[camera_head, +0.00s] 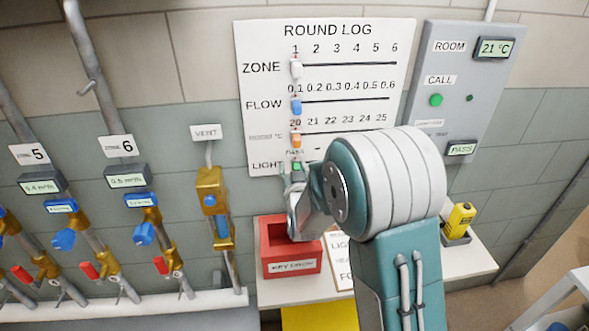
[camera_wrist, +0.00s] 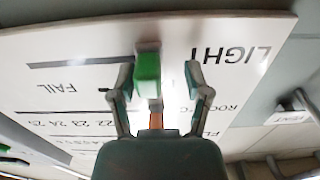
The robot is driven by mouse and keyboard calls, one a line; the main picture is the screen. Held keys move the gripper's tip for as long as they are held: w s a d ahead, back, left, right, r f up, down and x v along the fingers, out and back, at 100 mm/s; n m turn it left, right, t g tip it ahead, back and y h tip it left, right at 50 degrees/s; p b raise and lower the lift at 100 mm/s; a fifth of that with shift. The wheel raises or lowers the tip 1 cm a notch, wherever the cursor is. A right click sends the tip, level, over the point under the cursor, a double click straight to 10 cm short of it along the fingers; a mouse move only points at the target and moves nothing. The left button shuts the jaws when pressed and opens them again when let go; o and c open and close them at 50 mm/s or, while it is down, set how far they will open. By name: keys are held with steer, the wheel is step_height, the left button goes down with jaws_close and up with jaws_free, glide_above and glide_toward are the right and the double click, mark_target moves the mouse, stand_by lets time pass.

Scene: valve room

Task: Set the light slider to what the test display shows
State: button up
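The light slider is a green knob (camera_head: 297,167) on the bottom row of the Round Log board (camera_head: 262,130), at the left end of its slot, by a small label that seems to read PASS. In the upside-down wrist view the green knob (camera_wrist: 147,75) stands between the two fingers of my gripper (camera_wrist: 160,68). The fingers are apart, with a clear gap on the right-hand side of the knob and a smaller one on the left. FAIL shows farther along the slot. The test display (camera_head: 461,149) on the grey panel reads PASS. My arm hides the light row's right part.
White, blue and orange knobs (camera_head: 296,68) sit on the rows above, at the left. A red key drop box (camera_head: 291,256) stands on the shelf below my gripper. A yellow device (camera_head: 459,219) stands at the shelf's right. Pipes and valves (camera_head: 145,233) line the left wall.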

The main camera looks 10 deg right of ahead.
steer(key=shift+s+d, duration=0.15)
steer(key=shift+s, duration=0.15)
steer(key=s, duration=1.1)
steer(key=shift+s+a, duration=0.2)
steer(key=shift+a, duration=0.05)
steer(key=s+d+r+g, duration=0.2)
steer(key=s+r+g, duration=0.1)
steer(key=s, duration=0.5)
steer(key=s+d+r+g, duration=0.2)
steer(key=s+g, duration=0.3)
steer(key=s, duration=0.3)
steer(key=s+d+r+g, duration=0.3)
steer(key=s+r+g, duration=0.1)
steer(key=s, duration=0.5)
stand_by(2.8)
